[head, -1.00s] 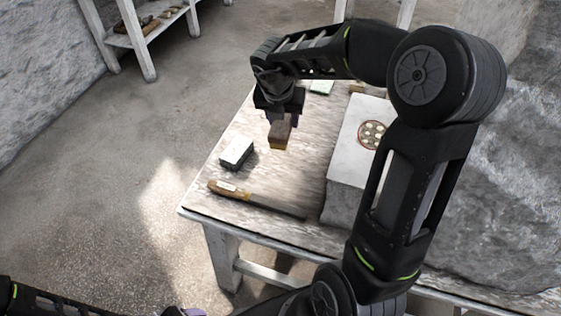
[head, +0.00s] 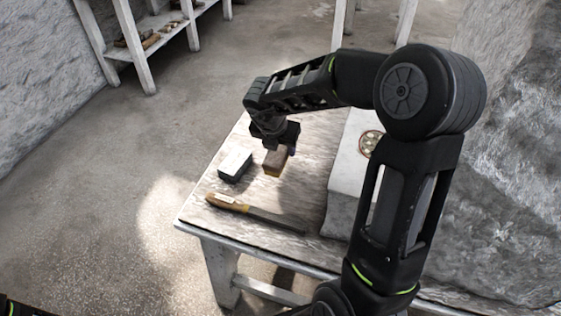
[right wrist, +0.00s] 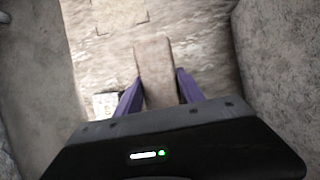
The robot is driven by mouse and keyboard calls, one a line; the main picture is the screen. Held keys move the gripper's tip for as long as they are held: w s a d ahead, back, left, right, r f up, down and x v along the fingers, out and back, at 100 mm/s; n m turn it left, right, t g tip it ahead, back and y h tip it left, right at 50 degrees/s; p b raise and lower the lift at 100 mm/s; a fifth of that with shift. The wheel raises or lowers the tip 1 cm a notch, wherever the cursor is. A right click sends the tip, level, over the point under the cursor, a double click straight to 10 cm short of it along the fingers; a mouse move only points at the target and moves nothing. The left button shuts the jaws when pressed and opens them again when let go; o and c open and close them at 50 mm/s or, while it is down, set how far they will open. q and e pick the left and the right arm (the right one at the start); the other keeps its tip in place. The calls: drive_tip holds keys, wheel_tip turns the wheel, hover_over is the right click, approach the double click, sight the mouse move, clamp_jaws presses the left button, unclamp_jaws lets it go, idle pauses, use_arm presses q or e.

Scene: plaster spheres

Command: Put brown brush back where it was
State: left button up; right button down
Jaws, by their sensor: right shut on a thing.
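The brown brush (head: 275,161) is a small brown block with a yellowish lower edge. My right gripper (head: 283,148) is shut on it from above, low over the table (head: 215,217). I cannot tell whether the brush touches the table top. In the right wrist view the brown brush (right wrist: 155,72) lies between the two purple fingers of the right gripper (right wrist: 158,88). My left gripper is out of the head view; only a bit of my left arm shows at the lower left corner.
A white-topped dark block (head: 235,165) stands just left of the brush. A wooden-handled file or chisel (head: 250,211) lies near the table's front edge. A pale stone slab (head: 343,195) with a round patterned piece (head: 370,143) is to the right. A shelf (head: 165,40) stands behind.

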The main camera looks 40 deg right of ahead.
wheel_tip(320, 180, down, 5)
drive_tip(key=shift+b, duration=1)
drive_tip(key=c, duration=0.7)
unclamp_jaws()
drive_tip(key=shift+r, duration=0.1)
drive_tip(key=shift+s+a+r+p, duration=0.15)
drive_tip(key=shift+r+p, duration=0.15)
drive_tip(key=shift+r, duration=0.3)
drive_tip(key=p+v, duration=0.3)
drive_tip(key=v, duration=0.7)
drive_tip(key=shift+s+a+r, duration=0.2)
drive_tip(key=shift+r, duration=0.1)
